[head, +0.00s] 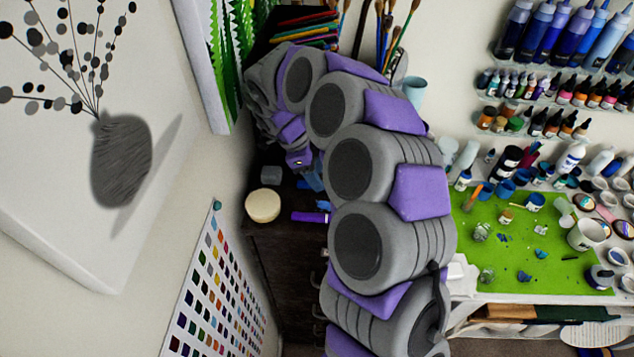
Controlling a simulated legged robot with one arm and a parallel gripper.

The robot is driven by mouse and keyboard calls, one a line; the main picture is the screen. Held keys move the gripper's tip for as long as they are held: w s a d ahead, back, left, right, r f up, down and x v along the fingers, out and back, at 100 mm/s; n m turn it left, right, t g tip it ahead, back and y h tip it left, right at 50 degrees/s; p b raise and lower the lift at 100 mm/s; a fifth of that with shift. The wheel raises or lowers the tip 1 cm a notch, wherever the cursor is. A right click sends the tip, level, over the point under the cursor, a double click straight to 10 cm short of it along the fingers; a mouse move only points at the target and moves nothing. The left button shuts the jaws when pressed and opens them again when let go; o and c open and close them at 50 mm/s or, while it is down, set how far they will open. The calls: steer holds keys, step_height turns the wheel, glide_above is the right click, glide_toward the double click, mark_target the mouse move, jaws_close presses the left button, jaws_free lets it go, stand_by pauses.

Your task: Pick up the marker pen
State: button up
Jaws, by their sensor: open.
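A purple marker pen (309,217) lies on the dark wooden surface (285,250), just left of my big arm links. Its right end is close to the arm's edge in the picture. My arm curls over at the top and comes back down. My gripper (312,182) is at its end, small and partly hidden by the arm, a little above the pen in the picture. It is open, and the pen lies apart from it. I cannot make out the fingertips clearly.
A round cream disc (263,206) and a small grey block (270,174) lie left of the pen. A green mat (515,255) with paint pots and cups is at right. A colour chart (215,290) hangs at left.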

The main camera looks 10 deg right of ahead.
steer(key=shift+s+f, duration=0.1)
steer(key=shift+f, duration=0.45)
steer(key=shift+s+f, duration=0.2)
steer(key=shift+f, duration=0.3)
steer(key=shift+d, duration=0.4)
steer(key=shift+w+d, duration=0.1)
steer(key=shift+d, duration=0.15)
steer(key=c, duration=0.4)
steer(key=shift+a, duration=0.2)
jaws_close()
